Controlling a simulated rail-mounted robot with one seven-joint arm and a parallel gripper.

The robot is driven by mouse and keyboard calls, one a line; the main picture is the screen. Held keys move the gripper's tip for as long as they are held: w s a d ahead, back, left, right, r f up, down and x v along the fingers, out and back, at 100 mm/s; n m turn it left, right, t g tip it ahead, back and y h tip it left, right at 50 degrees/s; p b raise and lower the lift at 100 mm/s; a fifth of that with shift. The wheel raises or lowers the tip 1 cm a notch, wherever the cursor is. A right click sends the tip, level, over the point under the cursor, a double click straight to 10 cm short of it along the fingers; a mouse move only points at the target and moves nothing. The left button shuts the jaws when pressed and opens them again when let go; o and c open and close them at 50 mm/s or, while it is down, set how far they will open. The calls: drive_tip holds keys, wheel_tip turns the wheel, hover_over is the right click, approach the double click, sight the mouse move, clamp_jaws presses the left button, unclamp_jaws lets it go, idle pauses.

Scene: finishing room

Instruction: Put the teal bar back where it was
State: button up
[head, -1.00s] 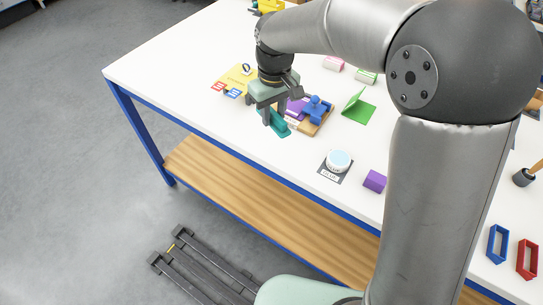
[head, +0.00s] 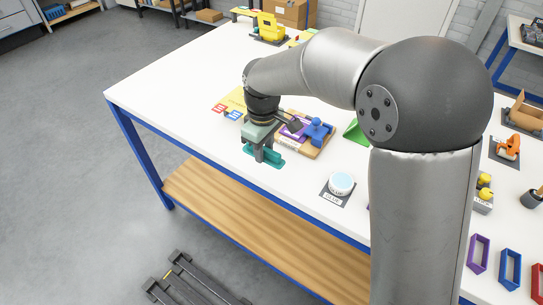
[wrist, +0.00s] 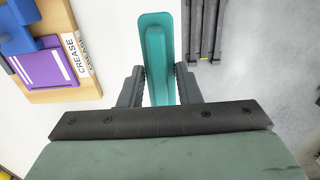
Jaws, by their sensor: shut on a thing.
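My gripper (head: 261,156) is shut on the teal bar (head: 273,159) near the front edge of the white table. In the wrist view the bar (wrist: 155,45) runs lengthwise away from my gripper (wrist: 160,82), between its two dark fingers. The bar's near end is hidden by the gripper body. I cannot tell whether the bar touches the table. A wooden board (head: 318,147) marked CREASE lies just behind and right of the bar. It carries a purple piece (wrist: 50,68) and a blue handled block (head: 318,130).
The white table (head: 170,80) has free room to the left. A yellow sheet (head: 233,100) lies behind the gripper. My arm hides part of the table.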

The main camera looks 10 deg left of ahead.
sight(271, 168)
drive_tip(key=shift+w+d+f, duration=0.3)
drive_tip(key=shift+w+f, duration=0.1)
drive_tip(key=shift+f, duration=0.15)
drive_tip(key=shift+w+d+f, duration=0.25)
drive_tip(key=shift+w+f, duration=0.1)
drive_tip(key=shift+f, duration=0.15)
drive_tip(key=shift+w+d+f+p, duration=0.1)
drive_tip(key=shift+f+p, duration=0.1)
drive_tip(key=shift+f, duration=0.75)
drive_tip(key=shift+w+d+f+p, duration=0.1)
drive_tip(key=shift+f+p, duration=0.05)
drive_tip(key=shift+f, duration=0.75)
drive_tip(key=shift+f, duration=0.2)
drive_tip(key=o, duration=0.9)
drive_tip(key=shift+r, duration=0.15)
